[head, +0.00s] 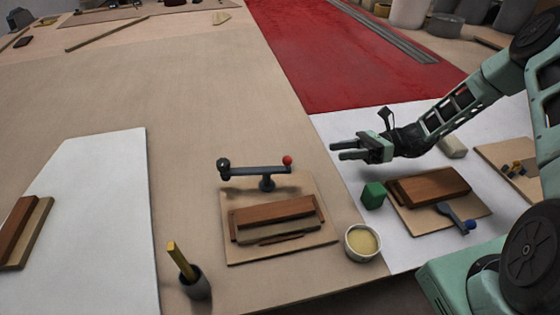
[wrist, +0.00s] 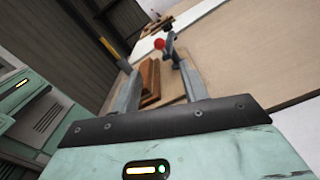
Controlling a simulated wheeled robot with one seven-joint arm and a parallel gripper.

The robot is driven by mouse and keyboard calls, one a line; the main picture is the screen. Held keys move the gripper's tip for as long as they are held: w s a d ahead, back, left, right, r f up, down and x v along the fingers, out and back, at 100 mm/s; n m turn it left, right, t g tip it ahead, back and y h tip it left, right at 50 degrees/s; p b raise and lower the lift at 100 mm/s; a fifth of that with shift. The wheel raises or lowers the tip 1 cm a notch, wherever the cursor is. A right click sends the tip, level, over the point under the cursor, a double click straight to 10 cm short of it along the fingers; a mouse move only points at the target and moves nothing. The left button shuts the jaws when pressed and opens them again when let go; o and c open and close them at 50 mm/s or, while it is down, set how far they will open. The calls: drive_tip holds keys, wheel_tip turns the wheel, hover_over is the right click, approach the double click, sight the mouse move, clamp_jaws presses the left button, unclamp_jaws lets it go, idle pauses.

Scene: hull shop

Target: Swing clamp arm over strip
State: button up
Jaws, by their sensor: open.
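The clamp arm (head: 255,170) is a dark bar on a short post at the back edge of a wooden board (head: 234,252). It lies crosswise behind the strip, with a red knob (head: 287,160) at its right end and a dark rounded end at its left. The brown strip (head: 275,212) lies with a paler piece along its front, in front of the post; the arm is not over it. My gripper (head: 337,151) is open and empty, right of the red knob and apart from it. In the wrist view the red knob (wrist: 160,43) shows between the fingers.
A green block (head: 373,195) and a bowl of pale yellow contents (head: 362,243) stand right of the board. Farther right is another board with a brown block (head: 433,187) and a blue-ended lever (head: 462,222). A dark cup with a yellow stick (head: 195,285) stands front left.

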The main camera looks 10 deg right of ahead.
sight(280, 169)
drive_tip(key=a+p, duration=0.2)
drive_tip(key=a, duration=1.4)
drive_tip(key=shift+a+p, duration=0.4)
clamp_jaws()
